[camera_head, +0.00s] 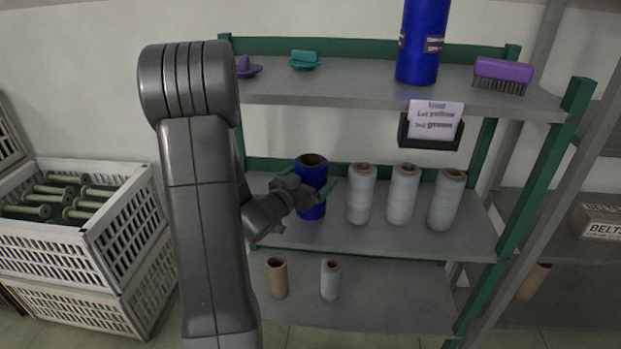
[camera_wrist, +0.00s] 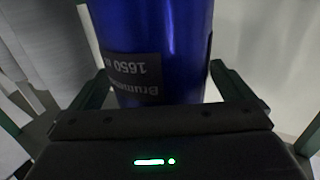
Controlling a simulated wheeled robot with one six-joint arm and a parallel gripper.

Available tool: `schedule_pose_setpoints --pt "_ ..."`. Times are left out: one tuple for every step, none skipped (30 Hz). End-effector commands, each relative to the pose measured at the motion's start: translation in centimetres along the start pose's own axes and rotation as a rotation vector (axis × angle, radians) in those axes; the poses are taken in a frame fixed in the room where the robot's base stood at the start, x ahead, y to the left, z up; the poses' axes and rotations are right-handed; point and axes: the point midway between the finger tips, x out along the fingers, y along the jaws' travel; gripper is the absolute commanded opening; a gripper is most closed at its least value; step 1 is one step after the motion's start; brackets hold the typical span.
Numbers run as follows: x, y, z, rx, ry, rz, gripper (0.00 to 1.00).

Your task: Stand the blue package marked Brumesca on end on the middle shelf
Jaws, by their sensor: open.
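A blue package (camera_head: 312,172) with an open brown core stands on end on the middle shelf (camera_head: 370,238), at its left part. In the wrist view the blue package (camera_wrist: 160,45) fills the middle, and its dark label shows upside down, with letters starting "Brum" and "1650". My gripper (camera_head: 308,190) is at the package, with its fingers open on either side of it. In the wrist view small gaps seem to show beside the fingers; I cannot tell whether either touches.
Several grey spools (camera_head: 402,194) stand right of the package on the same shelf. Another blue package (camera_head: 423,40) stands on the top shelf, near a purple brush (camera_head: 502,74). A note holder (camera_head: 430,131) hangs below that shelf. A brown tube (camera_head: 277,277) stands on the lower shelf.

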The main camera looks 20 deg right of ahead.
Motion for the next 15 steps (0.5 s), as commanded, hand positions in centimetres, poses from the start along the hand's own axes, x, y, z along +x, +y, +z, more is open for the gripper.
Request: schedule_pose_setpoints --pt "-0.2 0.0 0.0 0.0 0.0 -0.001 1.0" --pt "-0.3 -0.1 0.0 0.0 0.0 -0.001 1.0" --pt "-0.7 -0.1 0.0 0.0 0.0 -0.002 1.0" --pt "-1.1 -0.1 0.0 0.0 0.0 -0.003 1.0" --pt "-1.5 -0.1 0.0 0.0 0.0 -0.003 1.0" --pt "-2.2 -0.1 0.0 0.0 0.0 -0.003 1.0" --pt "-2.8 -0.1 0.0 0.0 0.0 -0.004 1.0" --pt "-3.4 -0.2 0.0 0.0 0.0 -0.006 1.0" --pt "-4.3 -0.2 0.0 0.001 0.001 -0.005 1.0" --pt "-5.0 -0.2 0.0 0.0 0.0 -0.006 1.0" --pt "-5.8 -0.1 0.1 0.0 0.0 -0.006 1.0" --pt "-6.7 -0.2 0.0 0.0 0.001 -0.006 1.0" --pt "-7.3 -0.2 0.0 0.0 0.001 -0.006 1.0" --pt "-8.0 -0.2 0.0 0.001 0.0 -0.006 1.0" --pt "-8.8 -0.1 0.0 -0.001 0.001 -0.006 1.0"
